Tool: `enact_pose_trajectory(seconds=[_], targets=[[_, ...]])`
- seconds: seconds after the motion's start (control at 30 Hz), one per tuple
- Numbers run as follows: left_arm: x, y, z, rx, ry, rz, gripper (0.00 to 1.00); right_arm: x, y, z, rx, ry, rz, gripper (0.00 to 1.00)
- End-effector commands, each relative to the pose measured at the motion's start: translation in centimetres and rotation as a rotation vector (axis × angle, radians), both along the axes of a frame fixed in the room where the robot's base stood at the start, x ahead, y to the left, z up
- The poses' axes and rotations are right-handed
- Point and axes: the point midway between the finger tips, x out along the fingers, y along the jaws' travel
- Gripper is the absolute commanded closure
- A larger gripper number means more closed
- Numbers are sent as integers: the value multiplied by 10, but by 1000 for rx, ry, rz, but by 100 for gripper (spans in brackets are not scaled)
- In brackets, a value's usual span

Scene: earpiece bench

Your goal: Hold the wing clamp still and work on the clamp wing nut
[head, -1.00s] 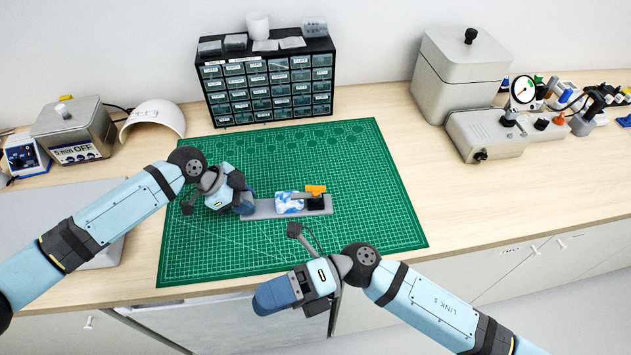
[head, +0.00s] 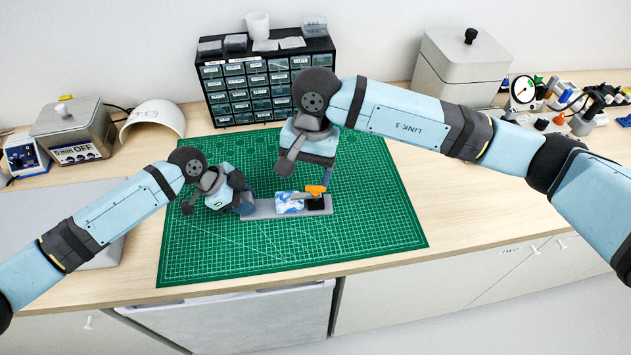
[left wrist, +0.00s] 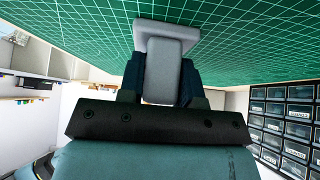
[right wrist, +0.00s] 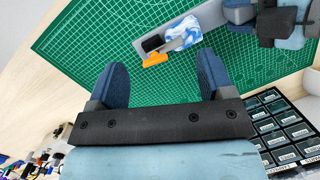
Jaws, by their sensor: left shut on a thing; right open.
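The wing clamp (head: 260,213) lies on the green mat, a grey bar carrying a blue-and-white marbled block (head: 290,203) and a black part at its right end. The orange wing nut (head: 316,189) sits above the black part. My left gripper (head: 245,205) is shut on the clamp's left end; the left wrist view shows the grey end piece (left wrist: 163,70) between its fingers. My right gripper (head: 321,174) is open above the right end. In the right wrist view the wing nut (right wrist: 154,60) appears between the spread fingers (right wrist: 162,70), apparently not touched.
The green cutting mat (head: 370,225) is otherwise clear around the clamp. A drawer cabinet (head: 270,88) stands behind it, near my right arm. A lidded grey box (head: 460,75) and a gauge device (head: 522,90) are at the back right.

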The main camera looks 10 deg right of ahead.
Motion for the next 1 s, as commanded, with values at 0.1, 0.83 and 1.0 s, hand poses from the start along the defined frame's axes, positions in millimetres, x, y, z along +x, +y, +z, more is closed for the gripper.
enact_pose_trajectory(seconds=[0.1,0.83,1.0], targets=[[-1,2,-5,6,4,2,100,23,-15,16,-81,-89,85,26],[-1,2,-4,6,3,2,100,36,-25,-68,-137,-136,147,26],[-1,2,-4,6,3,2,100,36,-25,-86,-137,-137,146,26]])
